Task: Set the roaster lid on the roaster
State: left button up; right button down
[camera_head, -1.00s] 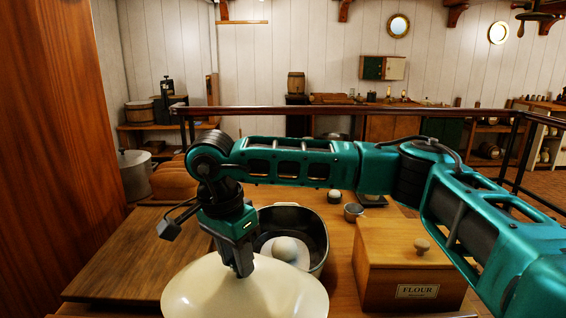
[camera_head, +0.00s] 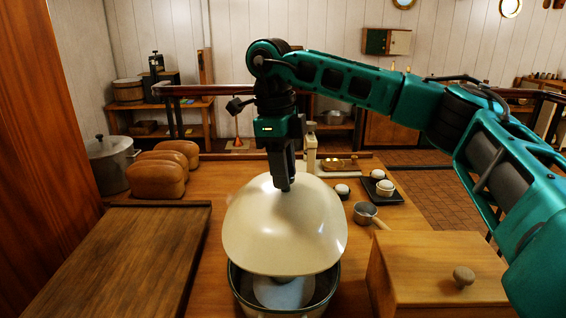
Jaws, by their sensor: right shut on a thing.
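The roaster lid (camera_head: 283,232) is a cream, domed oval. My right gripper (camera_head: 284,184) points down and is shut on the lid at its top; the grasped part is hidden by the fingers. The roaster (camera_head: 236,283) is a dark, open pan at the bottom centre of the head view, with a pale object (camera_head: 283,293) inside. The lid hangs over the far part of the roaster and looks tilted, its near edge apart from the front rim. The roaster's far rim is hidden behind the lid. My left gripper is not in view.
A dark wooden board (camera_head: 120,255) lies left of the roaster, and a wooden flour box (camera_head: 440,268) stands close on the right. A small saucepan (camera_head: 367,214), eggs in cups and a dark tray (camera_head: 381,193) are behind right. Bread loaves (camera_head: 158,176) and a pot (camera_head: 110,165) stand back left.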

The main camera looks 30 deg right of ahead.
aim_at(284, 192)
jog(key=shift+s+f+b, duration=0.1)
jog(key=shift+f+b, duration=0.4)
notch_tip(284, 192, down, 4)
jog(key=b, duration=0.3)
jog(key=shift+f+b, duration=0.75)
jog(key=shift+f, duration=0.45)
jog(key=shift+a+r, duration=0.1)
jog(key=shift+a, duration=0.05)
jog(key=shift+f, duration=0.4)
jog(key=shift+f, duration=0.2)
